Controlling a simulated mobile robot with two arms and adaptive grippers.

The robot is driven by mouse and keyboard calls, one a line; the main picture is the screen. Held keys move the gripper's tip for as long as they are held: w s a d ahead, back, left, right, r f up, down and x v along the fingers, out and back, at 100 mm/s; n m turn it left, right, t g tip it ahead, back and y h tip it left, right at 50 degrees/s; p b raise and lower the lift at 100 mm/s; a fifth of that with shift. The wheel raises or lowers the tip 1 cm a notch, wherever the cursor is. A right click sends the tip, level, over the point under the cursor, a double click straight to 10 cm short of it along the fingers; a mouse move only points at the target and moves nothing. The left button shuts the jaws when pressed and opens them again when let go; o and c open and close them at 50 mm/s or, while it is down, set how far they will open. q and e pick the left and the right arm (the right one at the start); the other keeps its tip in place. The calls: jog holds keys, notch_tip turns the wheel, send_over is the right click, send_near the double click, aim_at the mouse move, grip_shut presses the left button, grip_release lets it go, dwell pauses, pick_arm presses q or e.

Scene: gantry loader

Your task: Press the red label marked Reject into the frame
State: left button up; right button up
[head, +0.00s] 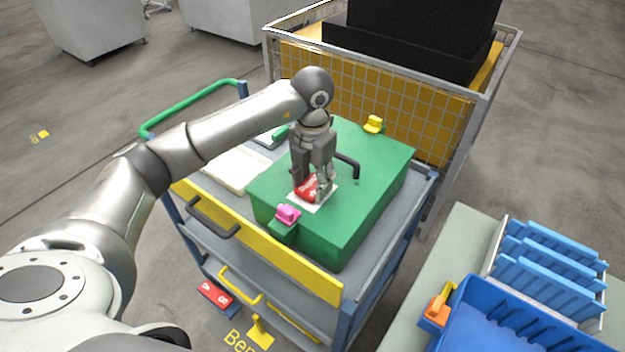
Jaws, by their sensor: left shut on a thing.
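The red label (305,188) is on top of the green block (345,215) on the cart, over a white patch (323,203) that looks like the frame. White marks show on the label, but they are too small to read. My left gripper (312,187) points down over the block and is shut on the red label. Its fingers hide part of the label and of the white patch. I cannot tell whether the label is seated in it or held just above. My right gripper is not in view.
The block also carries a pink piece (288,213), a yellow piece (373,123) and a black handle (348,166). A white book or pad (236,168) lies left of it. A wire cage (380,100) stands behind, and blue bins (510,315) stand at the right.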

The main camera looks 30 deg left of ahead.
pick_arm(q)
jog(key=shift+f, duration=0.2)
jog(key=shift+f+b, duration=0.25)
jog(key=shift+b, duration=0.15)
jog(key=o, duration=1)
jog(key=o, duration=0.5)
jog(key=shift+r, duration=0.1)
